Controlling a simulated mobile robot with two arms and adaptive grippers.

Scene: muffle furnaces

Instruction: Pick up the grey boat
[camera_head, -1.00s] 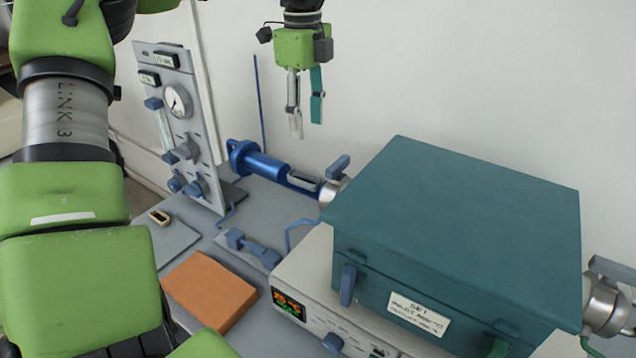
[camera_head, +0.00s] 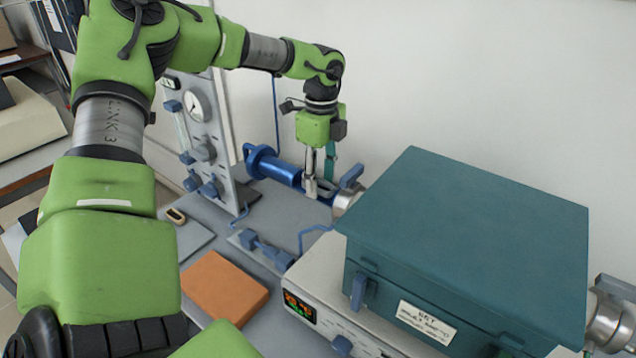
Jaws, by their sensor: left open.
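The grey boat (camera_head: 320,187) lies in the open trough at the right end of the blue tube (camera_head: 278,169). It is small and partly hidden by the fingers. My left gripper (camera_head: 319,185) points down over the trough, with one pale finger and one teal finger apart. Its fingertips are at the boat, one on the near side and one toward the far side. I cannot tell whether they touch it. My right gripper is not in view.
A teal furnace box (camera_head: 470,235) on a pale control base (camera_head: 330,275) stands close to the right of the trough. A gauge panel (camera_head: 195,125) is to the left.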

